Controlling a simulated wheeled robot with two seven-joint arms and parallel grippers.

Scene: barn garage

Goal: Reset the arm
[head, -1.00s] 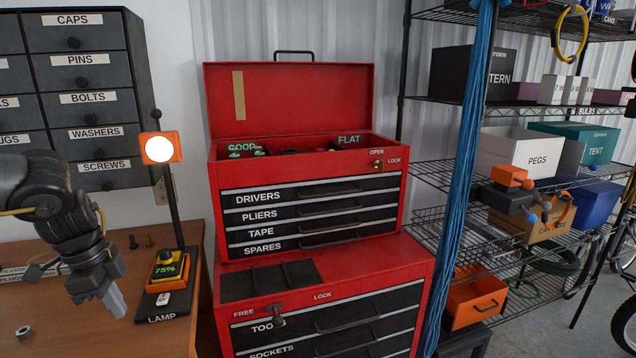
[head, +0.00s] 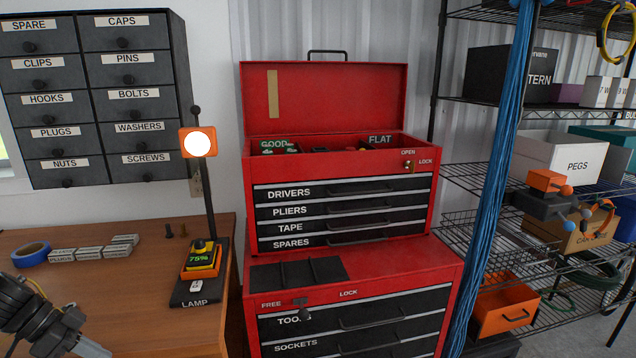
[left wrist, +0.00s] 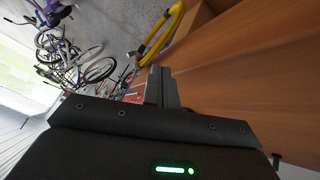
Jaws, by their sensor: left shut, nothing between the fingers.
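My left gripper (head: 88,348) is at the lower left of the head view, low in front of the wooden workbench (head: 150,310). Its fingertips are partly cut off by the bottom edge. In the left wrist view its fingers (left wrist: 160,88) are together with nothing between them, and the bench's wooden side fills the right. My right gripper is not in view.
On the bench are a lit lamp (head: 197,142), blue tape (head: 31,254) and several label plates (head: 90,252). A red tool chest (head: 330,262) with its lid up stands to the right, then a wire shelf (head: 470,178). Bicycles (left wrist: 65,55) show in the wrist view.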

